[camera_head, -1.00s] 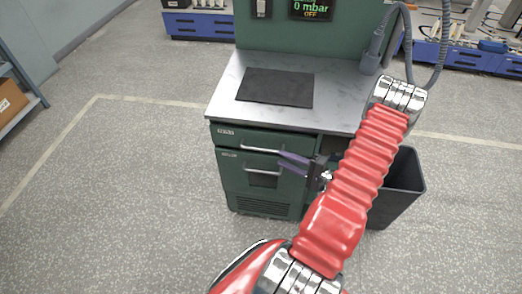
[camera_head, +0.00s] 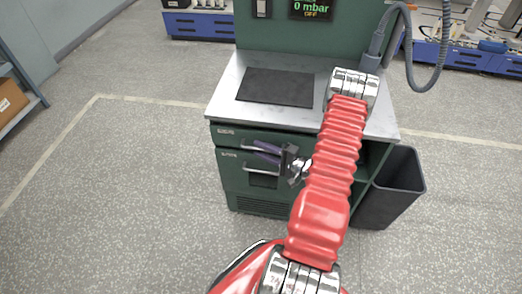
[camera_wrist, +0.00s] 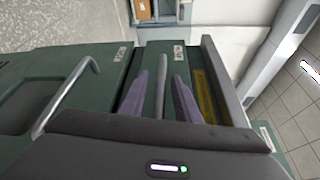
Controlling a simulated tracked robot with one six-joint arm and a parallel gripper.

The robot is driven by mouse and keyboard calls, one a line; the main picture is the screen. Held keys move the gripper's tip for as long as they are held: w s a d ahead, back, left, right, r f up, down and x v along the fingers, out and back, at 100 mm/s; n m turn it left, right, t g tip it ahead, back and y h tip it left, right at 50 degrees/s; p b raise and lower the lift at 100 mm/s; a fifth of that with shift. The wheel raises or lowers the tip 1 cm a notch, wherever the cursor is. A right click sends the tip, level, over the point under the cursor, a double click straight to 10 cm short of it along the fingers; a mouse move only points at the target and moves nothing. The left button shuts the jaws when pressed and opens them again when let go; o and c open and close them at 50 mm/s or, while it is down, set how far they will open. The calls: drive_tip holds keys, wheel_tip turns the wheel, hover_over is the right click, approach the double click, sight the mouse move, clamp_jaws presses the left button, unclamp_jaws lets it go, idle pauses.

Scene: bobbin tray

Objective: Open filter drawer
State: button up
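The green cabinet has a narrow upper drawer (camera_head: 285,139) and a taller lower front (camera_head: 236,172), both flush and shut. Their small labels are too blurred to read. The upper bar handle (camera_head: 228,146) runs across the upper drawer. In the wrist view, the upper handle (camera_wrist: 162,84) lies between the two purple fingers of my gripper (camera_wrist: 160,98), with a gap on each side. My gripper is open in front of the upper drawer in the head view (camera_head: 264,152). The lower handle (camera_wrist: 68,98) is left of the fingers in the wrist view.
A grey worktop (camera_head: 345,75) with a dark mat (camera_head: 275,87) overhangs the drawers; its edge (camera_wrist: 222,80) is right of the fingers in the wrist view. A dark bin (camera_head: 400,190) stands right of the cabinet. A grey hose (camera_head: 435,75) hangs above right. Floor at left is clear.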

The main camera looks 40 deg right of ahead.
drive_tip(key=shift+c, duration=0.2)
clamp_jaws()
drive_tip(key=shift+f, duration=0.1)
drive_tip(key=shift+a, duration=0.25)
